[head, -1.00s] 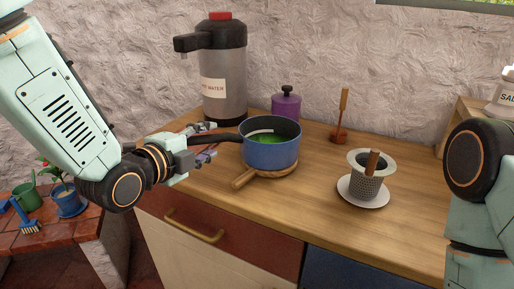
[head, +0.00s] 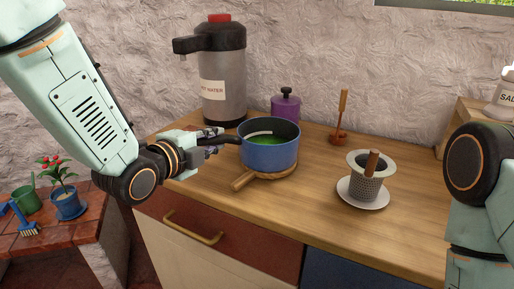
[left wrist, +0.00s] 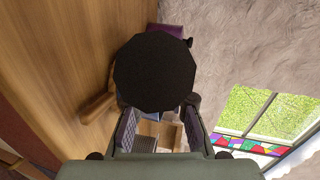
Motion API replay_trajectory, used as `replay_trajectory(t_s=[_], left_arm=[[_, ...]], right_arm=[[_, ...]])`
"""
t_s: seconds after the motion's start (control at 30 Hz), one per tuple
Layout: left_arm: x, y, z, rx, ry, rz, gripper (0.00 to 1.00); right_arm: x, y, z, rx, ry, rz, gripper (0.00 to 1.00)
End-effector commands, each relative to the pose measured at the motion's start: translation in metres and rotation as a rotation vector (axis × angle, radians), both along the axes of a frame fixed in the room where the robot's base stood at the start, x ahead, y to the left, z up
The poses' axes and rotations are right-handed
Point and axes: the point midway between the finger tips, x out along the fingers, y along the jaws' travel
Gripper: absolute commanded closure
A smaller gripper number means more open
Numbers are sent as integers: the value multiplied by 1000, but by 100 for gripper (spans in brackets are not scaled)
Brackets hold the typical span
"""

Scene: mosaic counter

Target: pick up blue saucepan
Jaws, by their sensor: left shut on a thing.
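The blue saucepan (head: 270,155) stands upright on a round wooden trivet (head: 244,183) on the counter, with green contents inside. Its black handle (head: 227,138) points left. My left gripper (head: 213,140) is shut on the handle, left of the pan. In the left wrist view the dark end of the handle (left wrist: 156,72) sits large in front of the fingers and hides most of the pan. I cannot tell any gap between pan and trivet. My right gripper is out of view; only part of my right arm shows at the right edge.
A hot water dispenser (head: 222,85) and a purple canister (head: 286,107) stand behind the pan. A cup-shaped strainer (head: 368,182) on a white saucer (head: 350,194) and a wooden tool on a stand (head: 341,120) are to the right. The front middle of the counter is clear.

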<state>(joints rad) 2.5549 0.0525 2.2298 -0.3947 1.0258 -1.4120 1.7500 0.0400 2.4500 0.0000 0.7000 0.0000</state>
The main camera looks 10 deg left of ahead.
Motion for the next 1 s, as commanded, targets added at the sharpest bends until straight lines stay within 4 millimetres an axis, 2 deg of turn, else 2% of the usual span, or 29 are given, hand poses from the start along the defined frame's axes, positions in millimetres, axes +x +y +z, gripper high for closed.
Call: replay_trajectory(t_s=[0.77,0.87,1.0], left_arm=[[2,0,4,-5,-10,2,100],[2,0,10,-4,-11,2,100],[2,0,31,-5,-15,2,100]], right_arm=[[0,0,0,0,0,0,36],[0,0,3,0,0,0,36],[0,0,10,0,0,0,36]])
